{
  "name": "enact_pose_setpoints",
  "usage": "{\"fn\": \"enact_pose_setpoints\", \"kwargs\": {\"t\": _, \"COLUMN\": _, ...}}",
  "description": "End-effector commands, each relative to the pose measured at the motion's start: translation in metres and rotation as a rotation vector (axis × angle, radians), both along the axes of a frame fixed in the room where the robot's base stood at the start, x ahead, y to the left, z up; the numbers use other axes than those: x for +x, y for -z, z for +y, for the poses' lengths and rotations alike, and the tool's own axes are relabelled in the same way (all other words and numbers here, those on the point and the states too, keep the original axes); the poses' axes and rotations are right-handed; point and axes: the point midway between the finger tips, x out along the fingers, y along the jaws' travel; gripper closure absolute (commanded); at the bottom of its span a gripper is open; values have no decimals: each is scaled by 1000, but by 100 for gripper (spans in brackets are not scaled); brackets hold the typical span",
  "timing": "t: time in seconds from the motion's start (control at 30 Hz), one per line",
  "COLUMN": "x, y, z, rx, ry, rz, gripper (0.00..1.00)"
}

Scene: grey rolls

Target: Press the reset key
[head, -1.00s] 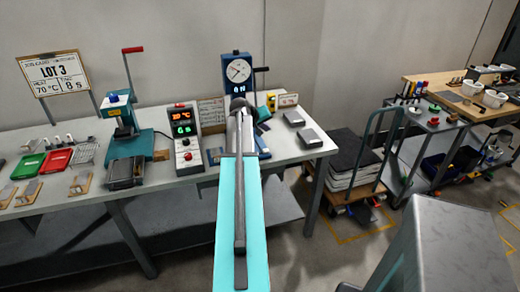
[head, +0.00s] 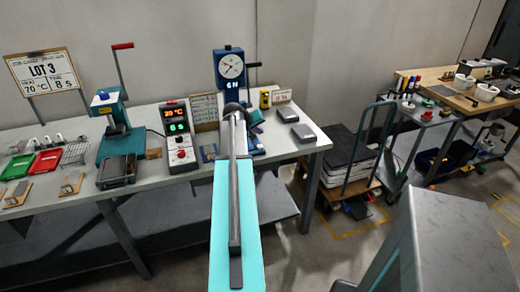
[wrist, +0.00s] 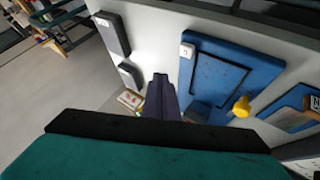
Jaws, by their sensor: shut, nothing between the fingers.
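The blue test stand (head: 230,66) with a round dial and a small lit display stands at the back of the bench. In the wrist view its blue base (wrist: 225,62) lies right of my fingers, with a small white key (wrist: 187,51) bearing a dark mark and a yellow knob (wrist: 241,107). I cannot tell for sure that this white key is the reset key. My gripper (wrist: 161,78) is shut and empty, apart from the white key. In the head view my gripper (head: 233,108) is in front of the stand, and my arm hides part of its base.
A control box (head: 178,138) with lit displays and a red knob stands left on the bench (head: 185,185). A teal press (head: 115,125) is further left. Grey blocks (head: 303,132) lie right of the stand. A yellow box (head: 265,98) is behind them. A cart (head: 350,182) is right.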

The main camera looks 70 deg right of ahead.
Motion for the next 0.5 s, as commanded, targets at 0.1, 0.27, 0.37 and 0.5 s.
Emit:
{"fn": "enact_pose_setpoints", "kwargs": {"t": 0.1, "x": 0, "y": 15, "z": 0, "rx": 0, "ry": 0, "rz": 0, "gripper": 100}}
{"fn": "enact_pose_setpoints", "kwargs": {"t": 0.27, "x": 0, "y": 30, "z": 0, "rx": -1, "ry": -1, "rz": 0, "gripper": 100}}
{"fn": "enact_pose_setpoints", "kwargs": {"t": 0.37, "x": 0, "y": 38, "z": 0, "rx": -1, "ry": -1, "rz": 0, "gripper": 100}}
{"fn": "enact_pose_setpoints", "kwargs": {"t": 0.5, "x": 0, "y": 45, "z": 0, "rx": -1, "ry": 0, "rz": 1, "gripper": 100}}
